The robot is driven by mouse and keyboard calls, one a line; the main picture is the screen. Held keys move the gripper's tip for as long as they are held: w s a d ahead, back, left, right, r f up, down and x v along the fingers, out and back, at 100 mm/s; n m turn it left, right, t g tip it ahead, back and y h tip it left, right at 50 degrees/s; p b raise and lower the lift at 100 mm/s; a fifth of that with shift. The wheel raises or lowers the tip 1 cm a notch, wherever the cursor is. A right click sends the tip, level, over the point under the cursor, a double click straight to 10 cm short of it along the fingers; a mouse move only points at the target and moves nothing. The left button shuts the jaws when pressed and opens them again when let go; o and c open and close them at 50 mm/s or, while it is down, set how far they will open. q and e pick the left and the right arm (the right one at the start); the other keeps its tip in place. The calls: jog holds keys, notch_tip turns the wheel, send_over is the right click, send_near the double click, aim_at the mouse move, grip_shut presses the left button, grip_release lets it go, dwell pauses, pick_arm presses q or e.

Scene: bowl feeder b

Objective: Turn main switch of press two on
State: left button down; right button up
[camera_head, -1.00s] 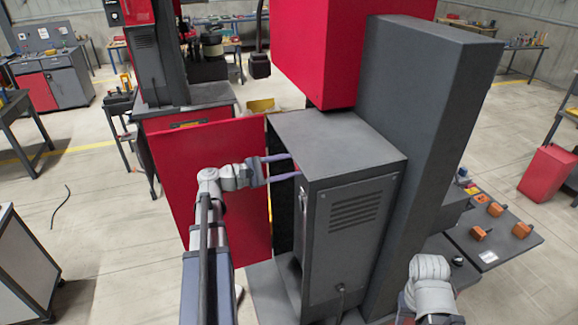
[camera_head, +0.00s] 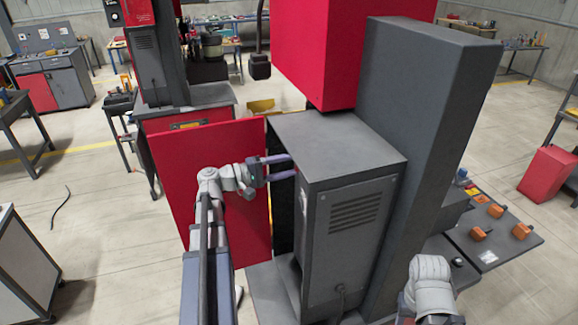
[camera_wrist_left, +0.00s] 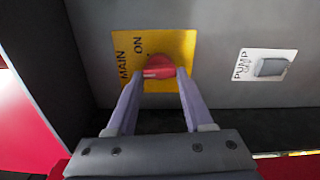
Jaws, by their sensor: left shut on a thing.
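The main switch (camera_wrist_left: 159,70) is a red knob on a yellow plate (camera_wrist_left: 127,46) marked MAIN and ON, in the left wrist view. My left gripper (camera_wrist_left: 160,76) is shut on this knob, with one finger on each side. In the head view my left gripper (camera_head: 291,166) reaches from the left into the open side of a dark grey cabinet (camera_head: 335,145) on the press. The cabinet's edge hides the switch there. My right arm shows at the lower right, but its gripper is out of view.
An open red door (camera_head: 210,150) stands left of the cabinet, close to my left arm. A PUMP switch (camera_wrist_left: 271,67) sits beside the main switch. A panel with orange parts (camera_head: 492,236) is at right. Another press (camera_head: 150,65) stands behind.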

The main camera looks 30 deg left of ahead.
pick_arm(q)
jog(key=shift+s+d+r+m, duration=0.1)
jog(key=shift+m, duration=2.4)
jog(key=shift+r+m, duration=0.1)
jog(key=shift+m, duration=2.4)
jog(key=shift+c, duration=1.4)
grip_release()
jog(key=v, duration=0.8)
